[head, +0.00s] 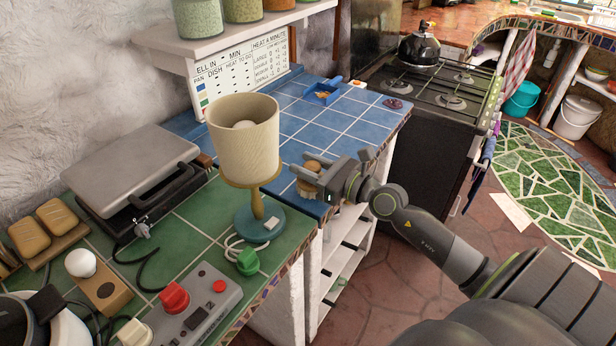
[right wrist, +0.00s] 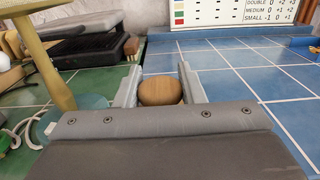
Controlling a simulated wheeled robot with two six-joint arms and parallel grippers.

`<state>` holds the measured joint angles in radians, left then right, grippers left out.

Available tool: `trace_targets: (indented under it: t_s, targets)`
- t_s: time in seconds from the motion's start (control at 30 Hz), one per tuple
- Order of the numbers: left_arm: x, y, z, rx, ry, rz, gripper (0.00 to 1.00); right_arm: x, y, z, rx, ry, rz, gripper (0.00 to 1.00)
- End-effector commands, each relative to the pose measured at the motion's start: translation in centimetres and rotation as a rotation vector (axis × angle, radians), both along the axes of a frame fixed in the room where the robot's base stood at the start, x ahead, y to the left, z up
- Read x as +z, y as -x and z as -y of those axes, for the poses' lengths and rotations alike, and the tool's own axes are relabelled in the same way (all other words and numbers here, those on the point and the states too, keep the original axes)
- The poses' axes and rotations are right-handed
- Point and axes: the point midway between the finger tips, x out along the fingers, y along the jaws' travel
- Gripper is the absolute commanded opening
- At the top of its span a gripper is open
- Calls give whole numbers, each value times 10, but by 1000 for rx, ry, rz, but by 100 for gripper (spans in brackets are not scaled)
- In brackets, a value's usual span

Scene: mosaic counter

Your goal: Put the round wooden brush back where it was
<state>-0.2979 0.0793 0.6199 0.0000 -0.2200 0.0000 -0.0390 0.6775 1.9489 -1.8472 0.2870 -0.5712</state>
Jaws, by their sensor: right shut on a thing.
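The round wooden brush (head: 312,166) is at the near end of the blue-tiled counter, close to its front edge. My right gripper (head: 314,178) reaches in from the right and is shut on it. In the right wrist view the brush's round brown top (right wrist: 160,91) sits between the two grey fingers (right wrist: 160,86). The fingers hide part of the brush. I cannot tell whether its underside touches the tiles. My left gripper is not in view.
A lamp with a cream shade (head: 244,140) stands just left of my right gripper, on green tiles. A closed grey grill (head: 135,165) lies behind it. A blue dustpan-like scoop (head: 322,93) is farther back. The blue tiles (head: 285,118) between are mostly clear. A stove (head: 440,90) stands beyond.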

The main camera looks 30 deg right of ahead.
Motion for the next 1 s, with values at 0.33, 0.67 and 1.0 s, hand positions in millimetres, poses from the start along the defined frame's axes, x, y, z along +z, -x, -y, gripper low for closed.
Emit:
trace_targets:
  t_s: [0.33, 0.67, 1.0]
  targets:
    - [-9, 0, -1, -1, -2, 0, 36, -13, 0, 0, 0, 0, 1, 16]
    - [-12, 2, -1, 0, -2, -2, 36, -17, 0, 0, 0, 0, 1, 50]
    - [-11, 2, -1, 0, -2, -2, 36, -16, 0, 0, 0, 1, 1, 57]
